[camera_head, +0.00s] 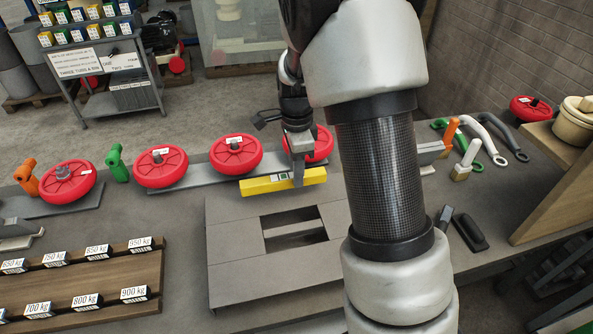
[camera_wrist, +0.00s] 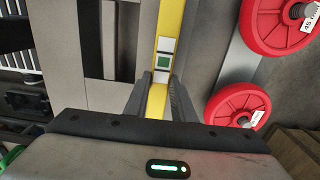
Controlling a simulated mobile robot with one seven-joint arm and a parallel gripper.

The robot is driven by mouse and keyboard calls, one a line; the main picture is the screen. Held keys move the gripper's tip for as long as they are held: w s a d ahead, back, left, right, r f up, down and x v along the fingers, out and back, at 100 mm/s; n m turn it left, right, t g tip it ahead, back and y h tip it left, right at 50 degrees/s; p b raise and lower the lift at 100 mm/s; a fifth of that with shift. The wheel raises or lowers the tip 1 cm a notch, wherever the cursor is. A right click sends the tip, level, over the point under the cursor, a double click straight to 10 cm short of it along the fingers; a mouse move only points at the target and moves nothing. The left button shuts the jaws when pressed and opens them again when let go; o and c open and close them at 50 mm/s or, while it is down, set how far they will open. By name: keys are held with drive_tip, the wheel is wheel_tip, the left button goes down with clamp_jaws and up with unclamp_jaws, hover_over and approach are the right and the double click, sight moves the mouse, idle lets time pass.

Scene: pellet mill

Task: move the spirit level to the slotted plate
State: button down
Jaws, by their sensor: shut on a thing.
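The spirit level (camera_head: 258,185) is a yellow bar with a small green vial window near its middle. My gripper (camera_head: 298,178) is shut on it. In the wrist view the level (camera_wrist: 171,22) runs up the picture between the two fingers of my gripper (camera_wrist: 160,92). The slotted plate (camera_head: 232,245) is a grey square plate on the bench with dark rectangular openings. In the head view the level lies just beyond its far edge. The plate (camera_wrist: 95,85) also shows left of the level in the wrist view. I cannot tell the level's height above the bench.
Red wheels (camera_head: 161,167) stand in a row behind the plate on grey strips. A wooden board (camera_head: 75,285) with weight labels lies to the left. Green and orange handles (camera_head: 452,132) lie at the right. My arm hides the plate's right side.

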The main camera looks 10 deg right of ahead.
drive_tip(key=shift+f, duration=0.15)
drive_tip(key=shift+f, duration=0.35)
drive_tip(key=shift+f+b, duration=0.1)
drive_tip(key=shift+b, duration=0.2)
drive_tip(key=shift+f+b, duration=0.3)
drive_tip(key=shift+f, duration=0.3)
drive_tip(key=shift+f, duration=0.1)
drive_tip(key=shift+f+b, duration=0.35)
drive_tip(key=shift+f, duration=0.2)
drive_tip(key=shift+f, duration=0.15)
idle(0.5)
drive_tip(key=shift+c, duration=1)
unclamp_jaws()
